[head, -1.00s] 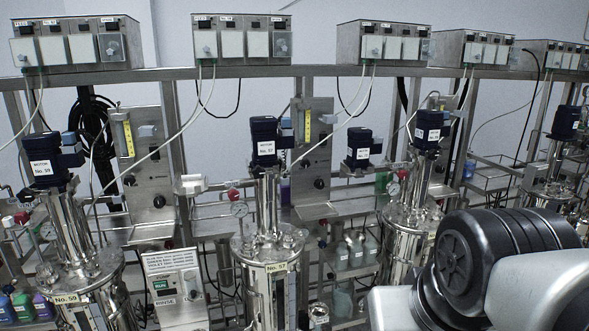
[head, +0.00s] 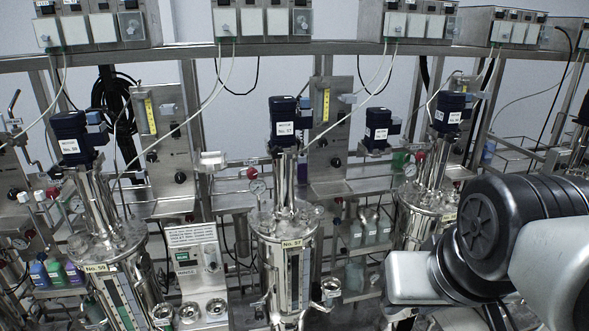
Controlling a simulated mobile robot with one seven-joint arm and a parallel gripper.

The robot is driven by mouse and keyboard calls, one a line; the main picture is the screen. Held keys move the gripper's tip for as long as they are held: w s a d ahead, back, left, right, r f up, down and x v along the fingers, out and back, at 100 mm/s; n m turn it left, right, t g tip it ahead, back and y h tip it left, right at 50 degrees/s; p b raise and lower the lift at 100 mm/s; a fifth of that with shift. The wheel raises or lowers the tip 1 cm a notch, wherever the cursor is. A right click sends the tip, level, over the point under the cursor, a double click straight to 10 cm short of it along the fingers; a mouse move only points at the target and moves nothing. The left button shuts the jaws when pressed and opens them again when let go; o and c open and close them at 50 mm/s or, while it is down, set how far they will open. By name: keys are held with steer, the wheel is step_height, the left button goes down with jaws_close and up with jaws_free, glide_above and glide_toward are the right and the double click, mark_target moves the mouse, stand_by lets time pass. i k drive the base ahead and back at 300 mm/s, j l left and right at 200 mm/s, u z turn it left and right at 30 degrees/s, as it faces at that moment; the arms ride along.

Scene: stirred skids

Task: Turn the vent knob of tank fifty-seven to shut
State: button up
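Tank fifty-seven (head: 268,262) is a steel vessel in the middle of the head view, with a yellow "No. 57" label (head: 292,243). Its dark blue motor (head: 284,122), also marked No. 57, stands on top. A red knob (head: 251,172) and a round gauge (head: 257,187) sit just left of its neck. A steel panel behind, to its right, carries a yellow-scaled flow tube (head: 326,103) and a black knob (head: 335,162). I cannot tell which knob is the vent knob or how it is set.
Tank fifty-nine (head: 105,245) stands at left, another tank (head: 425,215) at right, partly behind my arm. A small control box (head: 192,250) and round steel cups (head: 215,308) stand between tanks 59 and 57. Control boxes (head: 262,20) line a rail above.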

mark_target(252, 173)
steer(key=u, duration=0.75)
steer(key=i+j+z, duration=0.2)
steer(key=i+j, duration=0.15)
steer(key=l, duration=1.2)
steer(key=u, duration=0.05)
